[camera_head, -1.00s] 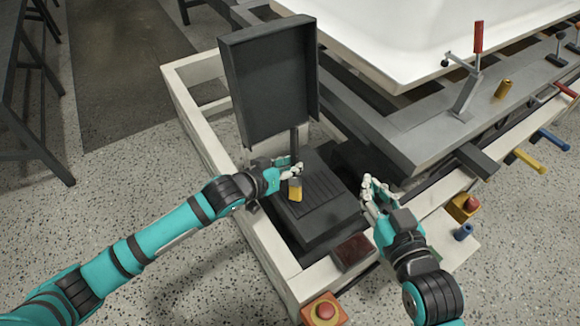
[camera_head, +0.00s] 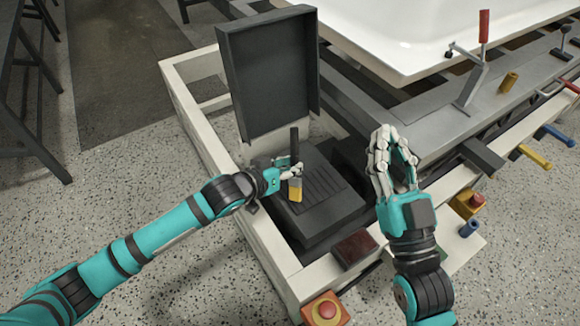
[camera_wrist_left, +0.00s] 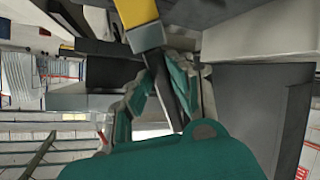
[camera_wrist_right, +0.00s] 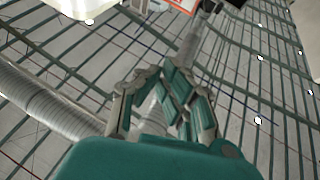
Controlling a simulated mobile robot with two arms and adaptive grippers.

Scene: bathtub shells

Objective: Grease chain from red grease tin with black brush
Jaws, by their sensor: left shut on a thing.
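My left gripper (camera_head: 288,174) is shut on the brush, which has a black handle (camera_head: 294,145) and yellow bristles (camera_head: 295,193). The brush is upright, bristles down, over a dark ridged block (camera_head: 325,182). I cannot tell whether the bristles touch it. In the left wrist view the yellow bristles (camera_wrist_left: 137,12) point away from the fingers. A dark red, box-like tin (camera_head: 355,248) sits on the pale frame's front corner. I cannot make out a chain clearly.
A dark raised lid (camera_head: 268,75) stands behind the block. A pale frame (camera_head: 205,130) surrounds it. Red push buttons (camera_head: 326,309) and (camera_head: 476,200) lie at the front and right. Coloured levers and a white tub (camera_head: 400,45) are at the right and back.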

